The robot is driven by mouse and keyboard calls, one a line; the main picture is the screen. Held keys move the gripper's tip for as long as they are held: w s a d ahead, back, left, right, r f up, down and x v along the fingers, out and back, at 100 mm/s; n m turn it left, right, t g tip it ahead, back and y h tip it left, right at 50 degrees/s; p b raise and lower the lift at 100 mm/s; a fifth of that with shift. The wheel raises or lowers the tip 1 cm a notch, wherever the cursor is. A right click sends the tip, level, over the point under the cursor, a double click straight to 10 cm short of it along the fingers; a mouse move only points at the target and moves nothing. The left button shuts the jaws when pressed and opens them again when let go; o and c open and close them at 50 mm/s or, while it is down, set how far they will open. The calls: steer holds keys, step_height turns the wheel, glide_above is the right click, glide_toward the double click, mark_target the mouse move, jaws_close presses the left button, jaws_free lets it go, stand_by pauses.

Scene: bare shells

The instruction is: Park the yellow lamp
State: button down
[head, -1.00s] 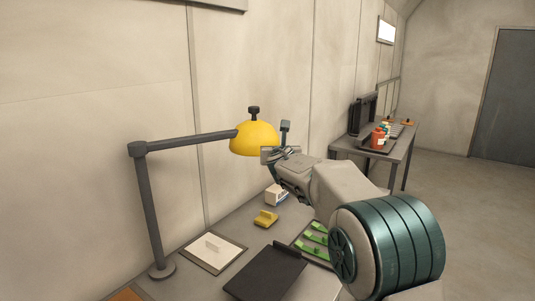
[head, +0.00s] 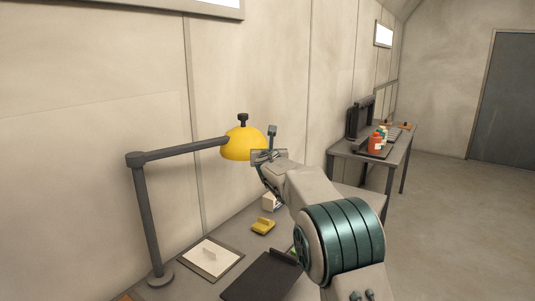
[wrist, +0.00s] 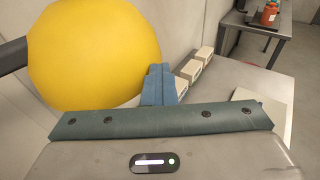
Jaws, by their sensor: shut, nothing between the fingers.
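The yellow lamp (head: 243,144) is a dome shade with a dark knob on top, at the end of a dark jointed arm on a post that stands on the near table. My gripper (head: 265,157) is at the right side of the shade, close to its lower rim. In the wrist view the yellow shade (wrist: 95,55) fills the upper left, beside my shut, empty fingers (wrist: 160,85). I cannot tell whether the fingers touch the shade.
On the near table are a framed white card (head: 210,257), a yellow block (head: 263,226), a white box (head: 271,202) and a dark panel (head: 262,276). A second table (head: 372,153) with red bottles (head: 376,142) stands farther back. Floor at right is clear.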

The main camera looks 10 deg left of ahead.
steer(key=shift+f, duration=0.1)
steer(key=s+d+r+m+h+b, duration=0.1)
steer(key=s+d+m+h+b, duration=0.15)
steer(key=s+d+m, duration=0.55)
steer(key=s+d+m+h+b, duration=0.15)
steer(key=s+d+b, duration=0.35)
steer(key=d, duration=0.7)
steer(key=s+d+f+m+g+h+p, duration=0.1)
steer(key=s+d+f+m+g, duration=0.1)
steer(key=s+d+f+m, duration=0.25)
steer(key=s+d+f+m+g+h, duration=0.1)
steer(key=s+d+m+g, duration=0.15)
steer(key=s+m, duration=0.45)
steer(key=s+f+m+g+y, duration=0.1)
steer(key=s+f+m+g, duration=0.1)
steer(key=s+f+m, duration=0.3)
steer(key=s+a+f+m+g+y, duration=0.1)
steer(key=s+f+m+g, duration=0.2)
steer(key=s, duration=1.1)
steer(key=s+a+f+m+g+y, duration=0.1)
steer(key=s+f+m+g, duration=0.2)
steer(key=s+f+m, duration=0.5)
steer(key=shift+s+a+f+m+y, duration=0.15)
steer(key=shift+s+f+m+y, duration=0.2)
steer(key=shift+s+f, duration=0.65)
steer(key=shift+r, duration=0.2)
